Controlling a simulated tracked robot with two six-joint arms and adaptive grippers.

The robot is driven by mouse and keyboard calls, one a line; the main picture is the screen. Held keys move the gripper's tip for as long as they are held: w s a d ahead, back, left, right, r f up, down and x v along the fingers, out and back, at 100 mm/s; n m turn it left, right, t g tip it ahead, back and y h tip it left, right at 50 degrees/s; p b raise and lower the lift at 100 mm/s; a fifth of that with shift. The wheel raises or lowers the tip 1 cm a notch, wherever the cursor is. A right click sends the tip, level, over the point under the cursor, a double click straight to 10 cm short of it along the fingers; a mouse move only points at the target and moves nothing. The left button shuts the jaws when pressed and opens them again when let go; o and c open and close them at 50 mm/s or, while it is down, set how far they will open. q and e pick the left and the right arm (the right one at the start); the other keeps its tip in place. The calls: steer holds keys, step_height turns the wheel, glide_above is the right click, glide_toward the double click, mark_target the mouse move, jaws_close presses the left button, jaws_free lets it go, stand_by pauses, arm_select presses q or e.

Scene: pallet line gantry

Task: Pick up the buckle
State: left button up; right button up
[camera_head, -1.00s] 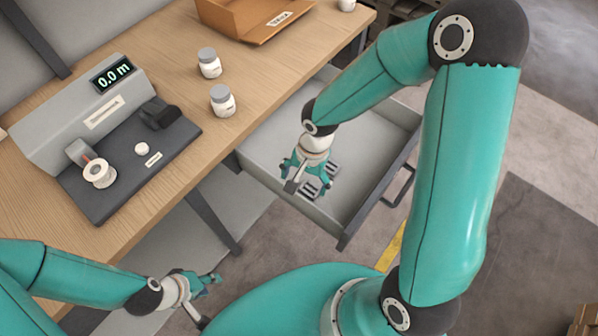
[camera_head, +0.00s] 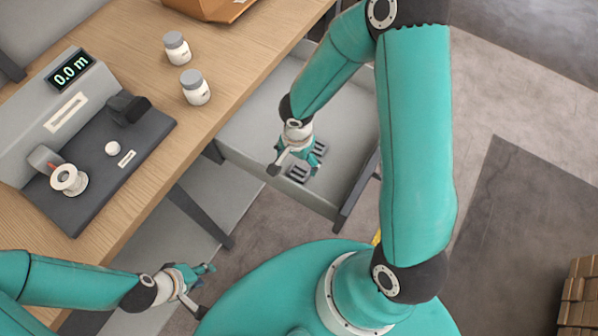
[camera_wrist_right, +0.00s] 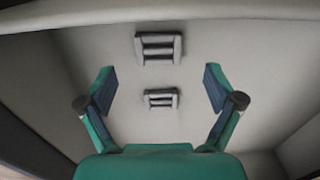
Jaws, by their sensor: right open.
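Two small grey slotted buckles lie on the floor of the open drawer (camera_head: 250,143). In the head view one buckle (camera_head: 298,173) is nearer to me and the other (camera_head: 318,148) is partly hidden beside the gripper. My right gripper (camera_head: 296,157) is over them inside the drawer, open and empty. In the right wrist view the smaller-looking buckle (camera_wrist_right: 160,98) shows between the spread fingers (camera_wrist_right: 158,78), touching neither in the picture. The larger-looking buckle (camera_wrist_right: 158,47) lies beyond the fingertips. My left gripper (camera_head: 205,287) is away from the drawer, below the table; its finger opening is unclear.
The drawer is pulled out from under the wooden table (camera_head: 230,60), its walls around my right gripper. On the table stand two white jars (camera_head: 195,87) with grey lids, a measuring device (camera_head: 100,150) reading 0.0 m, and an orange-brown bin (camera_head: 208,8).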

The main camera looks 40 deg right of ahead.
mark_target(298, 172)
steer(key=shift+d+f, duration=0.15)
steer(key=shift+f, duration=2.5)
steer(key=shift+c, duration=0.2)
steer(key=c, duration=1.2)
steer(key=shift+r, duration=0.1)
steer(key=shift+c, duration=0.2)
